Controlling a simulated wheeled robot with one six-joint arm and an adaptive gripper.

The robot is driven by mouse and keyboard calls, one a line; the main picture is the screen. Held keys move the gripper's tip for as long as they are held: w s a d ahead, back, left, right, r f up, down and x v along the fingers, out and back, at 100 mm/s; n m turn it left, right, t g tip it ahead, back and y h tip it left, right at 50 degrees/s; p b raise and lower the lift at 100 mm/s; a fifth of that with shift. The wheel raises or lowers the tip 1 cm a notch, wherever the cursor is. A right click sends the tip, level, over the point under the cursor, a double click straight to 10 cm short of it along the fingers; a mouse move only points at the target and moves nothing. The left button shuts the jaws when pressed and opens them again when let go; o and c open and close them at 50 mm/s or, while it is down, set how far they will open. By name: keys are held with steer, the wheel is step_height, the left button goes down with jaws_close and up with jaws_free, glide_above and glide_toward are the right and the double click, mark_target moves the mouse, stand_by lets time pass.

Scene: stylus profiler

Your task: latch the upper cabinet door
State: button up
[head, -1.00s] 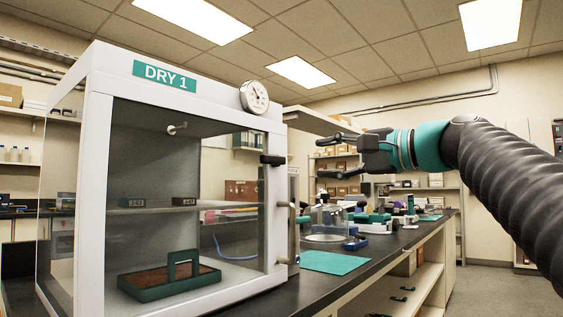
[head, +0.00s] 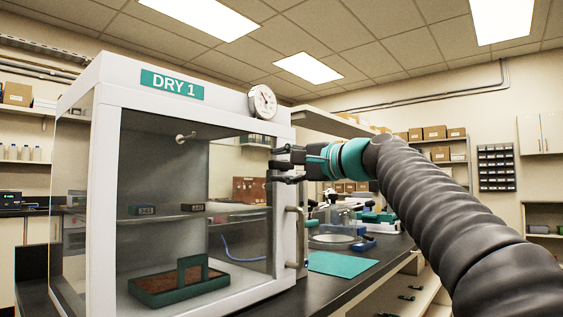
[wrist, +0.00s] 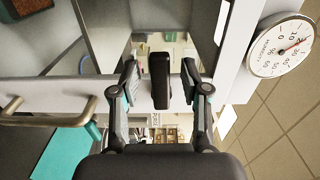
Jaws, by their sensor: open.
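The dry cabinet (head: 110,92) labelled DRY 1 has a glass-fronted upper door with a pale frame and a metal bar handle (head: 301,238). The handle also shows in the wrist view (wrist: 52,112). A black latch lever (wrist: 159,78) on the door's edge stands between my fingers in the wrist view. My gripper (head: 276,165) is open at the cabinet's right front edge, one finger on each side of the lever, with small gaps showing. In the head view my fingers hide most of the lever. I cannot tell whether the door is fully flush.
A round humidity dial (head: 262,102) sits on the cabinet top, close to my gripper's right in the wrist view (wrist: 281,46). A green tray (head: 178,283) is inside the cabinet. A teal mat (head: 341,263) and instruments lie on the bench to the right.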

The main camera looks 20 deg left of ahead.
steer(key=shift+w+a, duration=0.1)
steer(key=shift+a, duration=0.15)
jaws_close()
